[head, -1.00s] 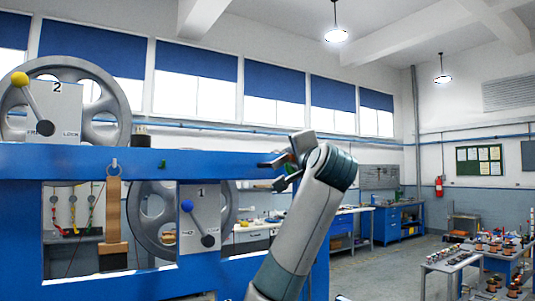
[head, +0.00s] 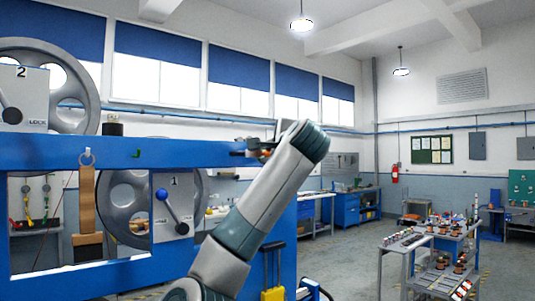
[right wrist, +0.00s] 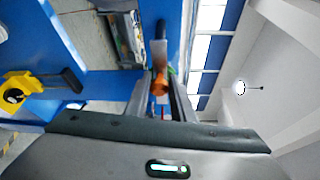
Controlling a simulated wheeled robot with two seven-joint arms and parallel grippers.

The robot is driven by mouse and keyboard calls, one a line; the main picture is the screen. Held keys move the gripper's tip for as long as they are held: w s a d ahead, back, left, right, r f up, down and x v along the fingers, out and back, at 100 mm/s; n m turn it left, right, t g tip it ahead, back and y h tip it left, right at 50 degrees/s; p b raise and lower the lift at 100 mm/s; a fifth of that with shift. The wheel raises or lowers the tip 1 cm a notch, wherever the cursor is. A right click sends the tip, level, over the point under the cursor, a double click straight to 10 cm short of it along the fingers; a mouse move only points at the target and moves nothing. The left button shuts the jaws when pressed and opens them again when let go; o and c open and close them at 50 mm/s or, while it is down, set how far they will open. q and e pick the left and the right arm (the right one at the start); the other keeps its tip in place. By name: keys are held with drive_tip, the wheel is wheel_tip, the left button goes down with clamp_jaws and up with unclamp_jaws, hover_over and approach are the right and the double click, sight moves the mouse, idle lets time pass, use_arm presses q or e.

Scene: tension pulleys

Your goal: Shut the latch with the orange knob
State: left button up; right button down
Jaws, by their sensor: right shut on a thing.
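The orange knob (right wrist: 160,84) shows in the right wrist view between the two fingers of my right gripper (right wrist: 161,104). The fingers are shut on it. A grey metal bar (right wrist: 158,52) runs from the knob along the blue frame. In the head view, my right gripper (head: 258,150) is at the right end of the blue frame's top beam (head: 190,151), partly hidden behind my right arm. The latch's state cannot be made out. My left gripper is not in view.
Wheel 2 (head: 82,75) is at the upper left. A yellow part with black handles (head: 273,294) is low beside my arm. Tables with small parts (head: 408,242) stand right, with open floor before them.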

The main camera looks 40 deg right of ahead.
drive_tip(key=c, duration=1.5)
unclamp_jaws()
drive_tip(key=shift+c, duration=0.2)
drive_tip(key=shift+d, duration=0.1)
drive_tip(key=shift+s+f, duration=0.1)
drive_tip(key=shift+s, duration=0.05)
drive_tip(key=b+v, duration=0.8)
drive_tip(key=v, duration=0.9)
